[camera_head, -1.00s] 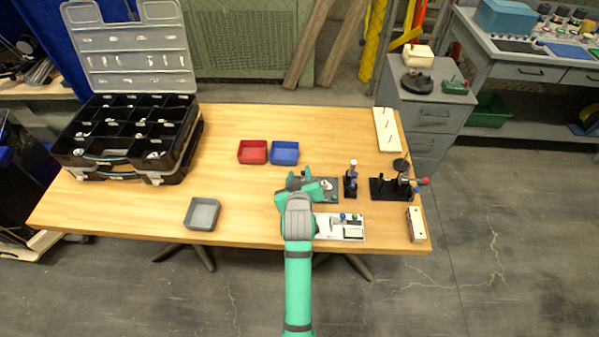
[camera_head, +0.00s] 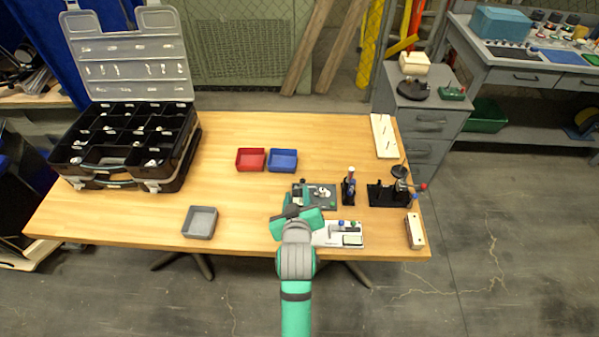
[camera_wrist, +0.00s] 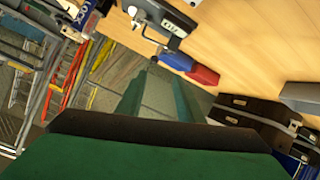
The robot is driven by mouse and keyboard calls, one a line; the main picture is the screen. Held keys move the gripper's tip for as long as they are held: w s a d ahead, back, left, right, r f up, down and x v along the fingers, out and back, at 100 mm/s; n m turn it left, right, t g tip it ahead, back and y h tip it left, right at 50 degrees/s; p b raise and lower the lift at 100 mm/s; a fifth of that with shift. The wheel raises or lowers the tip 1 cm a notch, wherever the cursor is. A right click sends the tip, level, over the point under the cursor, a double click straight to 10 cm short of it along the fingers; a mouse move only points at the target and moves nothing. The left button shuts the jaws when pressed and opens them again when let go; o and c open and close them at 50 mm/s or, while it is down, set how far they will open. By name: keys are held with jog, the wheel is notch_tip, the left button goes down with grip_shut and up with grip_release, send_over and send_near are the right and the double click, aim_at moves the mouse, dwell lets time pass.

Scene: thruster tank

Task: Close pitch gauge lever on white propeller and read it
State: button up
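A dark gauge plate (camera_head: 329,204) lies on the right half of the table, with a small white propeller (camera_head: 323,191) on it. A dark knob (camera_head: 303,181) shows at its back left edge; I cannot tell whether it is the lever's, nor the lever's position. The gauge reading is too small to read. My arm's wrist is just in front of the plate and covers its front left corner. In the wrist view, my gripper (camera_wrist: 158,92) shows two teal fingers apart with nothing seen between them. A grey device with a label (camera_wrist: 165,25) is beyond the fingertips, not touching them.
A white board with a small display (camera_head: 352,240) lies in front of the plate. Black stands (camera_head: 348,190) (camera_head: 380,195) are to its right. Red (camera_head: 251,159) and blue (camera_head: 283,160) bins, a grey tray (camera_head: 201,222) and an open organizer case (camera_head: 125,145) are left. The table middle is clear.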

jog(key=shift+m+t, duration=0.3)
jog(key=shift+m, duration=0.4)
jog(key=s+f, duration=0.2)
jog(key=s, duration=0.1)
jog(key=s+d+f, duration=0.1)
jog(key=s+f, duration=0.1)
jog(key=s, duration=0.1)
jog(key=s+f, duration=0.2)
jog(key=s, duration=0.1)
jog(key=shift+d, duration=0.25)
jog(key=s+d+r+m+t, duration=0.1)
jog(key=s, duration=1.3)
jog(key=s+d+r+m+h, duration=0.1)
jog(key=s+d+m, duration=0.1)
jog(key=s, duration=1.2)
jog(key=shift+s+d+r+t, duration=0.15)
jog(key=shift+r+t, duration=0.05)
jog(key=shift+t, duration=0.2)
jog(key=shift+s+r+m, duration=0.15)
jog(key=shift+s+m, duration=0.1)
jog(key=shift+m, duration=0.05)
jog(key=c, duration=0.3)
jog(key=shift+r, duration=0.1)
grip_shut()
